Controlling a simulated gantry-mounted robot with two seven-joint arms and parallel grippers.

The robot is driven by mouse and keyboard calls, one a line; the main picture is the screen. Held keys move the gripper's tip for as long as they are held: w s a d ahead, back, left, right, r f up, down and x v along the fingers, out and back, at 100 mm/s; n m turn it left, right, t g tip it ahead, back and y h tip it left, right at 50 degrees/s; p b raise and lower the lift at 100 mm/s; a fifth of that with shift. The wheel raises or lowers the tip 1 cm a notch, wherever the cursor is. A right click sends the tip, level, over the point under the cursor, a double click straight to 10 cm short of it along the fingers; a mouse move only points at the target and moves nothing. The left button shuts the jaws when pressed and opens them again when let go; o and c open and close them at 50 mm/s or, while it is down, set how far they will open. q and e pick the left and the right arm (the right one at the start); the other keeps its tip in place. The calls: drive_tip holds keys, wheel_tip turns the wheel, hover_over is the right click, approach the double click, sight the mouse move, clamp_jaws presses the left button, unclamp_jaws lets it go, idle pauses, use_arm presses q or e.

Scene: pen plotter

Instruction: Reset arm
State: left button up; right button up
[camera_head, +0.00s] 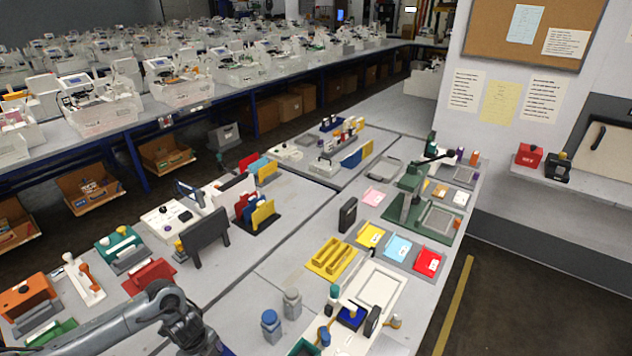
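My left arm comes in from the lower left, and its wrist bends down past the bottom edge. Its gripper fingers are out of view, and so is my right gripper. A dark green device (408,192) with an upright post and a dark arm (437,158) stands on the right bench. The dark arm reaches out to the right from the post top. A grey plate (440,219) lies beside the post on a green base. I cannot tell which part the task's arm is.
A white tray (377,290), a yellow holder (331,258), coloured cards (398,248) and a blue-capped bottle (271,326) stand on the near bench. A black upright block (347,214) stands behind them. The bench between bottle and black block has some free room.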

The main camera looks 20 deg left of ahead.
use_arm(q)
drive_tip(key=d+n+t, duration=0.1)
drive_tip(key=d, duration=0.7)
drive_tip(key=d+n+t+h, duration=0.1)
drive_tip(key=d+t, duration=0.1)
drive_tip(key=d, duration=0.7)
drive_tip(key=d+n+t+h, duration=0.1)
drive_tip(key=d+t, duration=0.1)
drive_tip(key=d, duration=0.6)
drive_tip(key=shift+w+d+r, duration=0.15)
drive_tip(key=shift+w+d, duration=0.1)
drive_tip(key=shift+d, duration=0.05)
drive_tip(key=s+a+r+n+g+y+p, duration=0.1)
drive_tip(key=s+a+r+n, duration=0.1)
drive_tip(key=s+r+n, duration=0.4)
drive_tip(key=s+a+r+n+g+y+p, duration=0.1)
drive_tip(key=s+a+r+n, duration=0.15)
drive_tip(key=s+n, duration=0.5)
wheel_tip(320, 180, up, 15)
drive_tip(key=d+p, duration=0.1)
drive_tip(key=p, duration=1.3)
drive_tip(key=shift+r, duration=0.15)
